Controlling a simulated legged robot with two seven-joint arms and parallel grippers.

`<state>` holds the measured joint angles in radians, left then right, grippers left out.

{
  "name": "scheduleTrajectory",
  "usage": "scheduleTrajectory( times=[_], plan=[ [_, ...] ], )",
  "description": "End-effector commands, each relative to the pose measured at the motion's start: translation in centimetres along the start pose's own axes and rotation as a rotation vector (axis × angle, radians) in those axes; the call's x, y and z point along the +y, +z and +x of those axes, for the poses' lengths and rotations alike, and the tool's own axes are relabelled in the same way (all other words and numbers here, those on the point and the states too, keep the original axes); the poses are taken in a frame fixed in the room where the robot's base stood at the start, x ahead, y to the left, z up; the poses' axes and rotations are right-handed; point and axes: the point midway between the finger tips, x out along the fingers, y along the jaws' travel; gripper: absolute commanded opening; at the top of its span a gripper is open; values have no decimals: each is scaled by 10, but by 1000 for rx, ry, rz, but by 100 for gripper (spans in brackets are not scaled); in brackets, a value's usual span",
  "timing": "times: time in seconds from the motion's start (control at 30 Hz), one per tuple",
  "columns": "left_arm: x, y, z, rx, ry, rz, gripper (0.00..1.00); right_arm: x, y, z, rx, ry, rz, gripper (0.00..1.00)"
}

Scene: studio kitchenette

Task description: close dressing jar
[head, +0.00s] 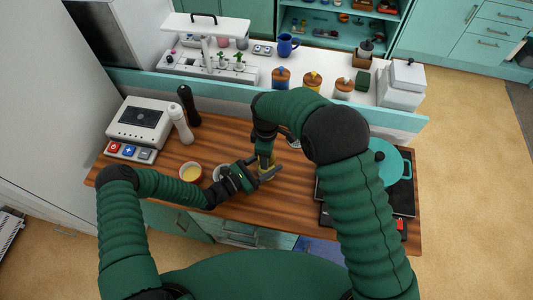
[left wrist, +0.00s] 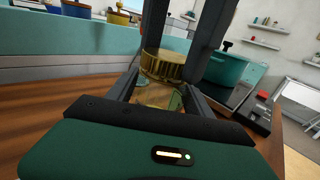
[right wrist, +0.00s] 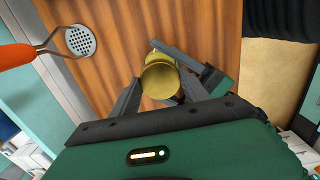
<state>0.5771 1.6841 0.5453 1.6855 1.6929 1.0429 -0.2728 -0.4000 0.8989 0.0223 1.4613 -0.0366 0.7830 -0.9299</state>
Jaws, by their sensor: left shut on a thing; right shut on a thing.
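The dressing jar is a small glass jar (left wrist: 158,97) with a ribbed gold lid (left wrist: 162,66) at its top. It stands on the wooden counter, mostly hidden in the head view by my grippers. My left gripper (head: 264,174) is shut on the jar's body from the side. My right gripper (head: 266,150) reaches down from above, its fingers on both sides of the gold lid, shut on it. The lid's round top faces the right wrist camera (right wrist: 160,80). The lid is over the jar's mouth; I cannot tell whether it is fully seated.
Bowls, one with yellow contents (head: 191,173), stand left of the jar. White (head: 180,124) and black (head: 188,104) mills stand behind them. A teal pot (head: 388,162) is on the hob at right. An orange-handled utensil (right wrist: 20,55) shows in the right wrist view.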

Motion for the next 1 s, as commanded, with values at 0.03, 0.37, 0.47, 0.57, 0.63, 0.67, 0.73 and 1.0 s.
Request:
scheduleTrajectory(
  times=[0.03,0.37,0.47,0.57,0.63,0.67,0.73,1.0],
  plan=[
    [-2,0,0,1,-4,1,0,0,-3,-1,4,3,154,4],
    [-3,-1,1,2,-6,1,0,0,-4,0,7,-2,1140,4],
    [-3,-1,1,2,-7,1,0,0,-4,0,8,-3,1240,4],
    [-3,-1,1,1,-7,1,0,0,-4,0,9,-4,1263,4],
    [-3,-1,1,1,-8,1,0,0,-4,0,9,-4,1261,4],
    [-4,-1,1,1,-8,1,0,0,-4,0,9,-4,1261,4],
    [-4,-1,1,1,-8,1,0,1,-4,0,10,-4,1260,4],
    [-3,-1,0,2,-6,0,0,0,-3,0,7,-3,1258,75]
  ],
)
